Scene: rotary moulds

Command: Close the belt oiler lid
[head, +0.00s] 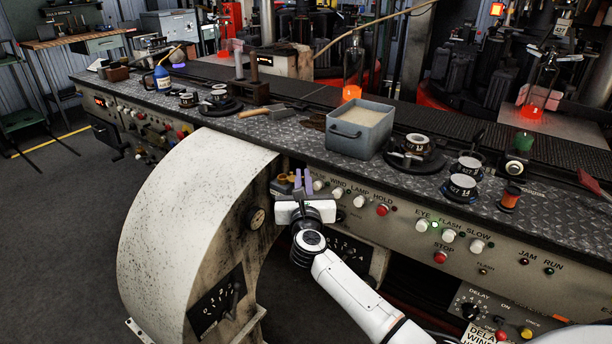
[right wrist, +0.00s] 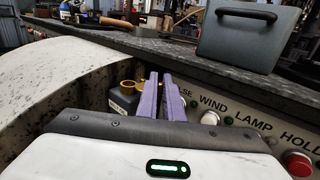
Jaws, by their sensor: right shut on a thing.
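The belt oiler (head: 282,187) is a small dark box with brass-yellow parts on top, at the machine's front edge beside the big pale drum. In the right wrist view the oiler (right wrist: 124,96) is just left of the purple fingers, partly hidden by them. My right gripper (head: 303,181) has its purple fingers close together beside the oiler. It also shows in the right wrist view (right wrist: 162,97), shut on a brass-yellow part that looks like the oiler lid. The fingers hide most of that part, so the lid's angle cannot be told. My left gripper is out of view.
The pale drum guard (head: 190,205) stands close on the left. A panel with several white knobs and a red hold button (head: 383,210) lies right of the gripper. Above it, a grey bin (head: 350,143) stands on the tread-plate deck (head: 275,135).

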